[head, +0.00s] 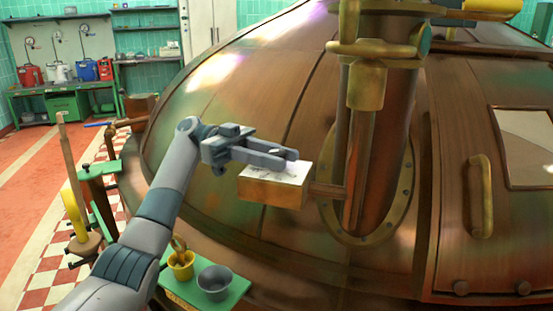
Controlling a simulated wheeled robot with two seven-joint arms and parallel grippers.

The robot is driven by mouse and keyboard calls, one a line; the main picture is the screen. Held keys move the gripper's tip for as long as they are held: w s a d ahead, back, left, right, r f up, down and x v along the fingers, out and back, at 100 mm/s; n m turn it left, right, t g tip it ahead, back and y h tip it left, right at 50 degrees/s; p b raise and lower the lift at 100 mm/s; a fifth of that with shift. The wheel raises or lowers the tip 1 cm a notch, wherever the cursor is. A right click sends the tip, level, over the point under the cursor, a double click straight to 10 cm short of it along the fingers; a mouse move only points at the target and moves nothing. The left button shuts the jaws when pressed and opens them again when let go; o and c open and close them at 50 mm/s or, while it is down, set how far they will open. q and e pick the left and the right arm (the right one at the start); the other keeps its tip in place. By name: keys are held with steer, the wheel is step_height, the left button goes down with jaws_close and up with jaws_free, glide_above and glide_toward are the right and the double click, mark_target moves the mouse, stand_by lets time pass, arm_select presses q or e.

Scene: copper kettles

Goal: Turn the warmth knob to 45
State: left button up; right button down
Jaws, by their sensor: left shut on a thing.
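A small copper-coloured box (271,193) with a white dial face (292,173) on top sits against the big copper kettle (330,240). Dark marks show on the dial, too small to read. My left gripper (289,160) reaches in from the left, with its fingers over the dial. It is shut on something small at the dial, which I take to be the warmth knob. The fingers hide the knob, so its pointer and setting cannot be read. My right gripper is not in view.
A thick vertical copper pipe (383,150) with brass fittings rises just right of the box. A green shelf (238,290) below holds a grey bowl (215,281) and a yellow pot (181,265). A green workbench (65,88) stands far back left.

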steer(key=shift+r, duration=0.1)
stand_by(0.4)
arm_select(q)
steer(key=o, duration=1)
steer(key=shift+o, duration=0.2)
